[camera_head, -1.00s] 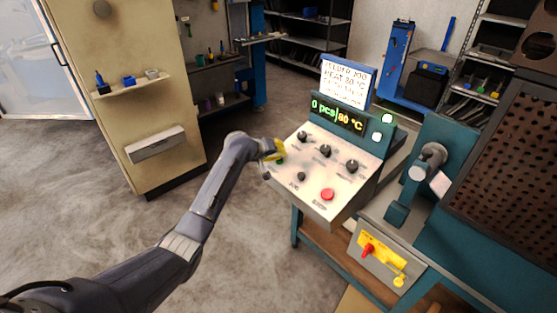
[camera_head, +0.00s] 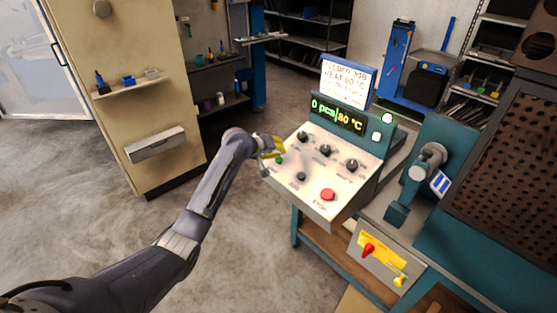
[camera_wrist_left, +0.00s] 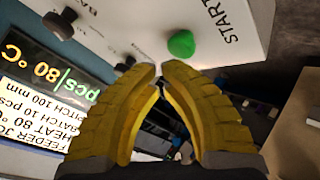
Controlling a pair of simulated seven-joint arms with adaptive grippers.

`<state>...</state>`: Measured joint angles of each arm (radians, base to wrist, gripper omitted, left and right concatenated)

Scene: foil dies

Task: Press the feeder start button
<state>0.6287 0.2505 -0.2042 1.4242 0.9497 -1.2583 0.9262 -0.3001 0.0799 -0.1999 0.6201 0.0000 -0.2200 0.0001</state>
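The feeder panel (camera_head: 315,176) is a white sloping box with black knobs, a red stop button (camera_head: 328,194) and a green start button (camera_head: 279,160) near its left edge. In the left wrist view the green button (camera_wrist_left: 181,43) sits beside the word START. My left gripper (camera_head: 279,147), with yellow fingers, is just above and left of the green button in the head view. In the wrist view its fingertips (camera_wrist_left: 159,70) are together, just short of the button in the picture, with nothing between them. Contact with the panel cannot be made out. My right gripper is not in view.
A lit display (camera_head: 338,115) reads 0 pcs and 80 °C, with a sign (camera_head: 347,80) above it. A teal machine (camera_head: 415,180) stands right of the panel. Floor left of the bench is open.

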